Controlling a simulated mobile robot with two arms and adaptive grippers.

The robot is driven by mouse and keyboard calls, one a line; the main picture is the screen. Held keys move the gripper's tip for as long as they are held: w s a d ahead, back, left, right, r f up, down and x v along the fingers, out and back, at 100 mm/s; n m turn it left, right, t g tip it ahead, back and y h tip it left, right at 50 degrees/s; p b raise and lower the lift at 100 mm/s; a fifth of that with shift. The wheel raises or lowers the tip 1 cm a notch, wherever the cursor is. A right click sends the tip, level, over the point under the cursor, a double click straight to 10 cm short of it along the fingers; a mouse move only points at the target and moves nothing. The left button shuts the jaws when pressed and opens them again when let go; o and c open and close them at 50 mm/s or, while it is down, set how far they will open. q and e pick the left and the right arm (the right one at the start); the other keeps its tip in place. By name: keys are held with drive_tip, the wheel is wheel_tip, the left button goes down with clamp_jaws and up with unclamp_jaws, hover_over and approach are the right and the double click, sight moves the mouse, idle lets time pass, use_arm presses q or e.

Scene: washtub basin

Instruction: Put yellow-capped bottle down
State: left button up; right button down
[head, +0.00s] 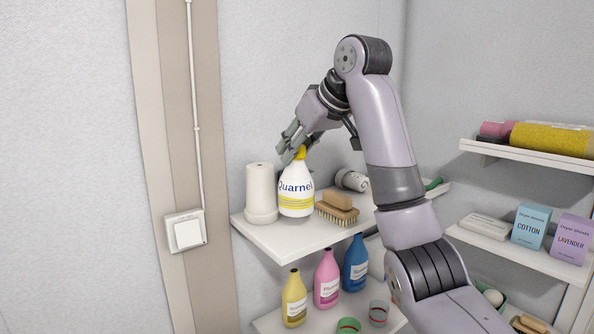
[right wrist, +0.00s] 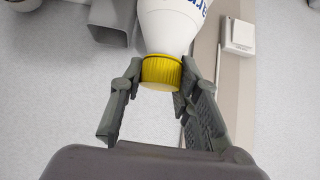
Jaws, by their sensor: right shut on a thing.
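The yellow-capped bottle (head: 296,190) is white with a "Quarnel" label and yellow stripes. It is upright at the left end of the upper shelf (head: 300,236), and its base appears to be at the shelf surface; I cannot tell for sure whether it touches. My right gripper (head: 300,150) comes down from above onto the cap. In the right wrist view its two fingers sit on either side of the yellow cap (right wrist: 161,73), shut on it. My left gripper is not in view.
A white cylinder (head: 261,195) stands close left of the bottle. A wooden brush (head: 337,209) lies close to its right. A grey-white container (head: 352,181) lies behind. A lower shelf holds yellow (head: 294,298), pink (head: 327,280) and blue (head: 356,264) bottles. Side shelves (head: 520,240) hold boxes.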

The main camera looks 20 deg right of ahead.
sight(301, 167)
drive_tip(key=shift+s+f, duration=0.1)
drive_tip(key=shift+f, duration=0.2)
wheel_tip(301, 167, down, 4)
drive_tip(key=shift+a+r+p, duration=0.15)
drive_tip(key=shift+r+p, duration=0.1)
drive_tip(key=shift+p, duration=0.25)
drive_tip(key=shift+f, duration=0.4)
drive_tip(key=c, duration=1.5)
unclamp_jaws()
drive_tip(key=shift+f, duration=0.15)
drive_tip(key=shift+o, duration=1.3)
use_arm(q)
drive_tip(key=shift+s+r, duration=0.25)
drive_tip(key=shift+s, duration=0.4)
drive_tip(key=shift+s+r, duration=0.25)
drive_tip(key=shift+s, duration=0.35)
use_arm(e)
drive_tip(key=shift+o, duration=0.2)
